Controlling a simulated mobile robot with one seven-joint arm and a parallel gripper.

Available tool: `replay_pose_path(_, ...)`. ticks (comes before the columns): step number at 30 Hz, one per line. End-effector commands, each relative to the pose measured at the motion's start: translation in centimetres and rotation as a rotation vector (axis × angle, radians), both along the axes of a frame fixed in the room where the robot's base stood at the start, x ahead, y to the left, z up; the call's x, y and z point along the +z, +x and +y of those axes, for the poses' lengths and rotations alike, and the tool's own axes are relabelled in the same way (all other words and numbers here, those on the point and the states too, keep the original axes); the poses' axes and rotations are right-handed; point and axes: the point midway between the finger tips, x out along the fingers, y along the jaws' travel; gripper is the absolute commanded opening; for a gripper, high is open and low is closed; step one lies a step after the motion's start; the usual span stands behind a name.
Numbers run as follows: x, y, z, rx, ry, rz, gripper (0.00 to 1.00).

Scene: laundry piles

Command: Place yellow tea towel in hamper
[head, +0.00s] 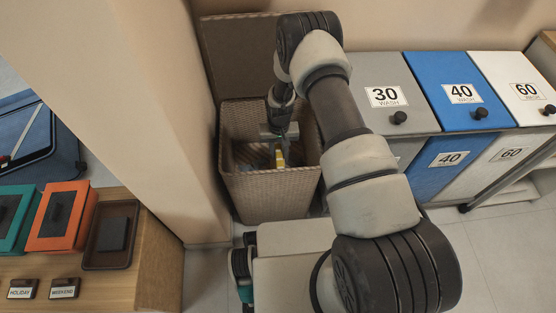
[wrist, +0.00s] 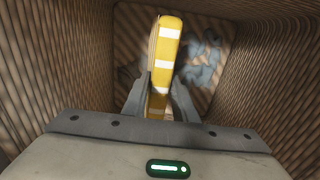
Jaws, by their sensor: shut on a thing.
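The yellow tea towel (wrist: 165,55), folded flat with white stripes, stands between the fingers of my gripper (wrist: 158,95) in the wrist view. My gripper is shut on it. The woven brown hamper (head: 270,190) stands open against the wall in the head view, its lid (head: 235,60) raised behind it. My gripper (head: 279,140) reaches down into the hamper's opening, and a bit of the yellow towel (head: 280,158) shows below it. In the wrist view the hamper's ribbed walls (wrist: 265,90) surround the gripper and towel. My arm hides part of the hamper's right side.
Grey-blue cloth (wrist: 203,60) lies at the hamper's bottom. Right of the hamper stand grey (head: 375,75), blue (head: 440,80) and white (head: 510,85) wash bins. A wall corner (head: 140,110) is close on the left. A wooden bench (head: 150,260) holds teal and orange boxes (head: 62,215).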

Motion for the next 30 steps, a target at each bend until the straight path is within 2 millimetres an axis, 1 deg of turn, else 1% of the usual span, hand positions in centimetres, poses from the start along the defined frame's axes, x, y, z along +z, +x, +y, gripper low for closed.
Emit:
replay_pose_path(7, -3.4, -0.1, 0.0, -0.001, 0.000, 0.001, 0.00)
replay_pose_path(19, -3.9, 0.0, 0.0, -0.001, 0.000, 0.001, 0.00)
replay_pose_path(20, -3.9, 0.0, 0.0, 0.000, 0.000, 0.001, 0.29)
replay_pose_path(22, -3.8, 0.0, 0.0, 0.000, 0.000, 0.001, 0.40)
replay_pose_path(23, -3.8, 0.0, 0.0, 0.000, 0.000, 0.001, 0.44)
replay_pose_path(30, -3.8, 0.0, 0.0, 0.000, 0.000, 0.001, 0.44)
